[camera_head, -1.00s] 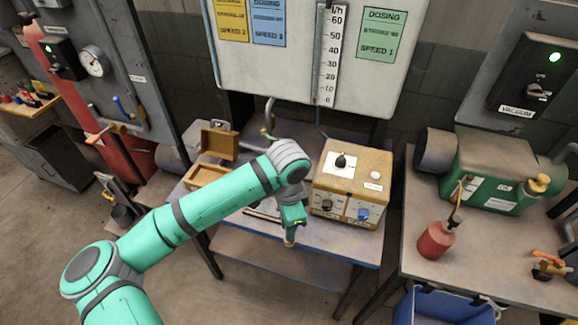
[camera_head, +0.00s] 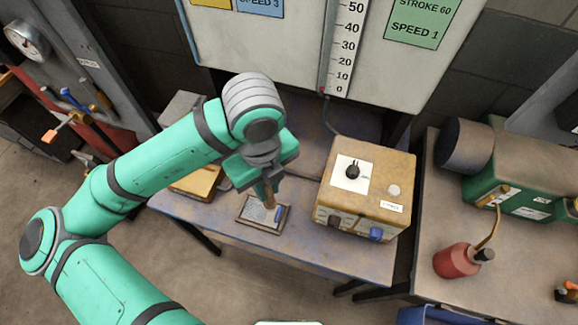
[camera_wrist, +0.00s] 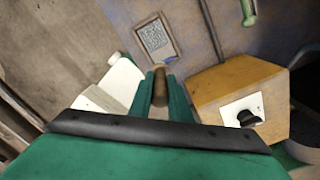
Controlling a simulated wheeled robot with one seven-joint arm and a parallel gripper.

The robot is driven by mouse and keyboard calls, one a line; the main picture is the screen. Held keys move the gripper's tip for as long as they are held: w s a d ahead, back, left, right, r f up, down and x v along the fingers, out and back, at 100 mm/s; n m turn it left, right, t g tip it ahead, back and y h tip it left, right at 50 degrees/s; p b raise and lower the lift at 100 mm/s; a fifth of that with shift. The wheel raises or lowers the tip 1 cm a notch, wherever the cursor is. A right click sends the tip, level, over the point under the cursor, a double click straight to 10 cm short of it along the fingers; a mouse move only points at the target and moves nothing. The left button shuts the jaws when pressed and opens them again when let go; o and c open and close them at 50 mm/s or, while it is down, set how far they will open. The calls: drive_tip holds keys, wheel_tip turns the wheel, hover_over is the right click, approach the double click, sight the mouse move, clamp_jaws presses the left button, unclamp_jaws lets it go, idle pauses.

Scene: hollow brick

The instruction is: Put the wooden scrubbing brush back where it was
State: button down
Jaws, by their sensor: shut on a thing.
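My gripper (camera_head: 267,190) is shut on the wooden scrubbing brush (camera_wrist: 159,87), whose brown wooden end shows between the green fingers in the wrist view. In the head view only a small brown part of the brush (camera_head: 270,200) shows below the gripper. The brush is over the blue-grey bench (camera_head: 330,255), close to a small framed plate (camera_head: 247,222) with a pale speckled middle. I cannot tell whether the brush touches the plate. The plate also shows ahead of the fingers in the wrist view (camera_wrist: 157,37).
A yellow control box (camera_head: 375,175) with a black knob stands right of my gripper. A wooden box (camera_head: 198,185) is partly hidden behind my arm at left. A red oil can (camera_head: 456,261) stands on the right bench. The bench front is clear.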

drive_tip(key=shift+w+d+f, duration=0.75)
drive_tip(key=shift+w+f, duration=1.3)
drive_tip(key=shift+f, duration=0.05)
drive_tip(key=shift+w+d+f, duration=0.7)
drive_tip(key=shift+w+f, duration=1.4)
drive_tip(key=shift+f, duration=0.05)
drive_tip(key=shift+w+d+f, duration=0.75)
drive_tip(key=shift+w+f, duration=1.3)
drive_tip(key=shift+f, duration=0.05)
drive_tip(key=shift+f, duration=0.1)
drive_tip(key=c, duration=2)
unclamp_jaws()
drive_tip(key=o, duration=0.3)
drive_tip(key=shift+o, duration=0.2)
wheel_tip(320, 180, up, 12)
